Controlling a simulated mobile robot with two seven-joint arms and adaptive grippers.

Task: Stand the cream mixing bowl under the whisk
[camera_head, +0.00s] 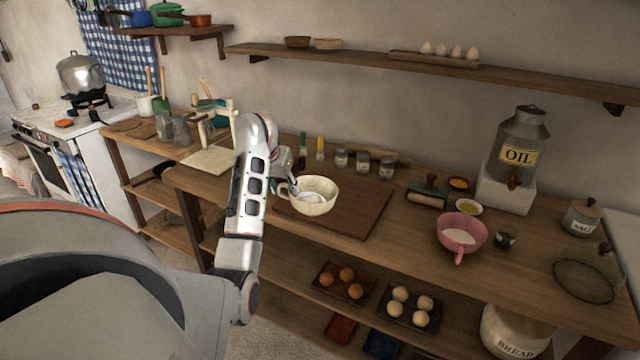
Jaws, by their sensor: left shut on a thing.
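The cream mixing bowl (322,206) is upright, with a pale content inside and a handle on its left side. It is over the brown board (365,209) on the worktop; I cannot tell whether it touches the board. My left gripper (291,187) is shut on the bowl at its left, handle side, partly hidden by my own arm. A teal and cream stand-like device (217,112) is at the back left, partly behind my arm. I cannot make out a whisk on it. My right gripper is not in view.
A pale square board (208,160) lies left of my arm. Small jars (363,163) stand behind the bowl. A pink bowl (462,230), a wooden roller (427,199) and an oil dispenser (517,150) stand to the right. Bare board shows right of the bowl.

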